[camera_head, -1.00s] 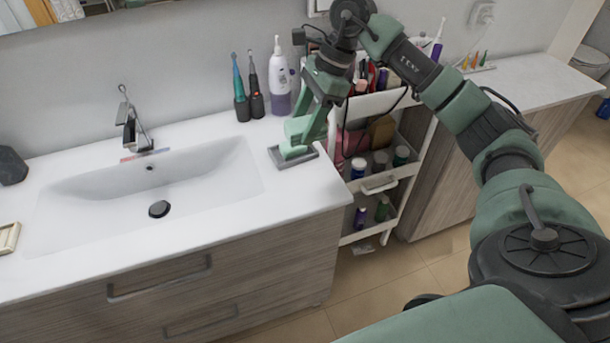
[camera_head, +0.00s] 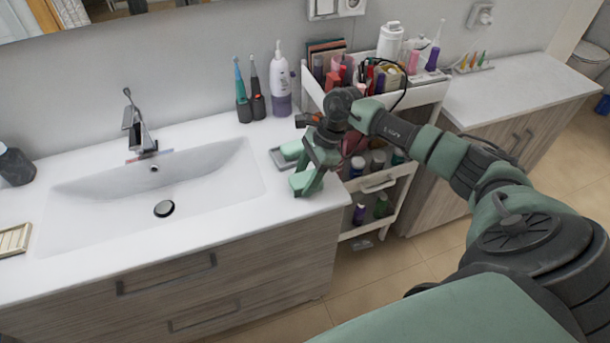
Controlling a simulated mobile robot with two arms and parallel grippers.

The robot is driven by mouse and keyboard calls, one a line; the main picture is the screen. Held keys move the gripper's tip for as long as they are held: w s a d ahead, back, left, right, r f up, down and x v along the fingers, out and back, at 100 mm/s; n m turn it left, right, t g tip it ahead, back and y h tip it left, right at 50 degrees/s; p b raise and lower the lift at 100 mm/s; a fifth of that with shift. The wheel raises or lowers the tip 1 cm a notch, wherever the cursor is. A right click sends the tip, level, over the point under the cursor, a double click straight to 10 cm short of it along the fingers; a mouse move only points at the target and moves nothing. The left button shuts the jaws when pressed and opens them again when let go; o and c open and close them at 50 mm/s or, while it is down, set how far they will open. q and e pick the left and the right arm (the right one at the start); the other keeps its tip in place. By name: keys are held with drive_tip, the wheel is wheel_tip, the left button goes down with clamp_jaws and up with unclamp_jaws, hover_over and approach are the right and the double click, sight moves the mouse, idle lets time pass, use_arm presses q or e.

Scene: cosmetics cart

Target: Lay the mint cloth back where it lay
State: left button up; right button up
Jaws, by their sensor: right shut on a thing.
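My right gripper (camera_head: 312,170) is low over the counter's right end, just in front of a small grey tray (camera_head: 277,157). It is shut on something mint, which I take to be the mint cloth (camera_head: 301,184). The cloth's colour is close to my green gripper parts, so its outline is hard to tell. I cannot tell whether it touches the counter. Another mint patch (camera_head: 291,149) shows at the tray, and I cannot tell whether it is a finger or a thing in the tray. My left gripper is not in view.
The sink (camera_head: 110,195) takes up the middle of the counter. Two electric toothbrushes (camera_head: 257,104) and a white-and-purple bottle (camera_head: 281,88) stand behind the tray. A full white cart (camera_head: 425,92) stands close on the right. The counter front near the gripper is clear.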

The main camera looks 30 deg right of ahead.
drive_tip(key=shift+f, duration=0.1)
drive_tip(key=o, duration=0.8)
drive_tip(key=shift+c, duration=0.2)
drive_tip(key=o, duration=0.4)
drive_tip(key=shift+r, duration=0.25)
drive_tip(key=b+v, duration=0.4)
drive_tip(key=v, duration=0.6)
drive_tip(key=shift+d+r, duration=0.2)
drive_tip(key=shift+r, duration=0.1)
drive_tip(key=shift+d+r, duration=0.2)
drive_tip(key=shift+r, duration=0.35)
